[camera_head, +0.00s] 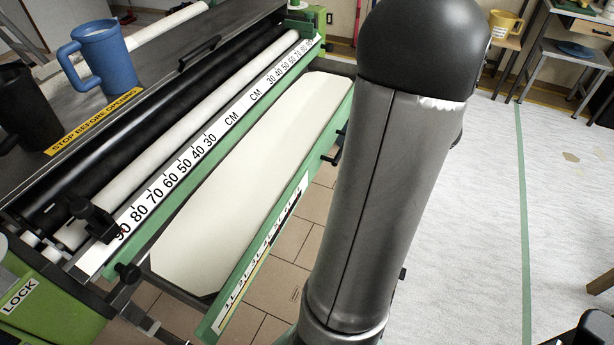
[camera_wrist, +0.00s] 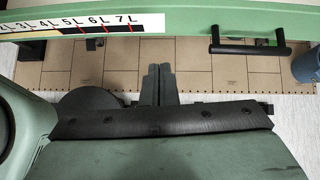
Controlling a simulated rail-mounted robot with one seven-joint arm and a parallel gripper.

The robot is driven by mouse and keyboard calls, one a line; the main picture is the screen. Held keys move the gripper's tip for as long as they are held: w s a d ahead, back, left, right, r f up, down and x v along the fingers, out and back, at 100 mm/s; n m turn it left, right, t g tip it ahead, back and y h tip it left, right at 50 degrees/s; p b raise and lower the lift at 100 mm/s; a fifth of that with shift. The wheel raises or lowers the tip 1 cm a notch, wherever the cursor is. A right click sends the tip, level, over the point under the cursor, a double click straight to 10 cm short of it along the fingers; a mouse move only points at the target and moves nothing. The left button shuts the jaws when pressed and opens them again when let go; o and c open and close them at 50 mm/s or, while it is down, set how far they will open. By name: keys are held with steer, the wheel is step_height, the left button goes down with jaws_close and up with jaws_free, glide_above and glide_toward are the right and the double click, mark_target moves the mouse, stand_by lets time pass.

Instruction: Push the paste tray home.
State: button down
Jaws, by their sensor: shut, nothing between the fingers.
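The paste tray (camera_head: 210,318) shows in the head view as a long green-framed trough filled with cream paste (camera_head: 250,185). It stands out from the machine alongside the white CM ruler, its paste surface uncovered. Its green front (camera_wrist: 190,22) crosses the top of the wrist view, with a litre scale (camera_wrist: 70,25) at left and a black bar handle (camera_wrist: 250,48) at right. My gripper (camera_wrist: 158,68) is shut and empty. In the picture its fingertips lie just below the front panel's lower edge, left of the handle, with floor visible between. In the head view my arm hides the gripper.
The machine's rollers (camera_head: 190,125) and ruler (camera_head: 165,180) lie left of the tray. A blue mug (camera_head: 100,58) and a dark mug (camera_head: 25,110) stand on its top. A green LOCK end piece (camera_head: 40,300) is at lower left. Open floor (camera_head: 470,230) lies to the right.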

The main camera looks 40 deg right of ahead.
steer(key=d+f+m, duration=0.1)
steer(key=b, duration=0.2)
glide_toward(309, 177)
steer(key=shift+x, duration=2.95)
